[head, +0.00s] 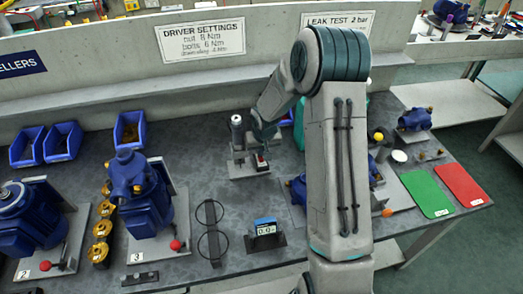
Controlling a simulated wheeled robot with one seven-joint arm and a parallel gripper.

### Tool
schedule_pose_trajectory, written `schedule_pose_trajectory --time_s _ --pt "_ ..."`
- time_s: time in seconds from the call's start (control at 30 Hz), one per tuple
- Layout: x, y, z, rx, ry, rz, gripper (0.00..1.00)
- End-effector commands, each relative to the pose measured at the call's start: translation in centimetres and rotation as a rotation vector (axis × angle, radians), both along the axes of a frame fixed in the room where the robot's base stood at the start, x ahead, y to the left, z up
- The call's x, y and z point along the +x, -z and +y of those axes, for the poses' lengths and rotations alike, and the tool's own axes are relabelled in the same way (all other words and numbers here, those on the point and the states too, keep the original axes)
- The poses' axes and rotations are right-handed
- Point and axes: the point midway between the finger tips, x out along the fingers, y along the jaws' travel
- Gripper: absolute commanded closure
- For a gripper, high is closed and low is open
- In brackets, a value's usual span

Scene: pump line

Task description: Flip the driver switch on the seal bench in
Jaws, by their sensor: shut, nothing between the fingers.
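A grey stand (248,171) on the bench holds an upright driver (237,130) with a dark body and a pale round top. A small switch box (261,162) with a red part sits at the right of the stand's base. My gripper (261,149) points down just above the switch box, with its fingers shut and nothing between them. I cannot tell whether the fingers touch the switch. The switch's position is too small to make out, and my gripper partly covers that area.
Blue pumps (147,195) on grey plates stand at the left, with brass parts (101,230) beside them. Blue bins (62,141) line the back. A small display (266,228) stands in front. Green (427,193) and red (461,184) mats lie at the right. My arm hides the middle-right of the bench.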

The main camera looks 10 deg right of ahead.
Motion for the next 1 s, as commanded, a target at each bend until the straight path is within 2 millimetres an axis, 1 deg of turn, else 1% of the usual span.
schedule_pose_trajectory --time_s 0.03,0.27,0.63,0.77,0.93,0.97,1.0 --pt "-0.6 0.6 -0.2 -0.002 0.001 0.012 1.00" --pt "-1.9 0.7 -0.2 -0.003 0.000 0.021 1.00" --pt "-2.0 0.4 -0.2 -0.003 0.000 0.022 1.00" --pt "-2.0 -1.1 -0.1 -0.003 -0.001 0.018 1.00" --pt "-2.3 -4.6 -0.1 -0.003 0.000 0.009 1.00" --pt "-2.4 -4.7 -0.1 -0.003 0.000 0.008 1.00" --pt "-2.7 -5.3 -0.2 -0.003 0.001 0.005 1.00"
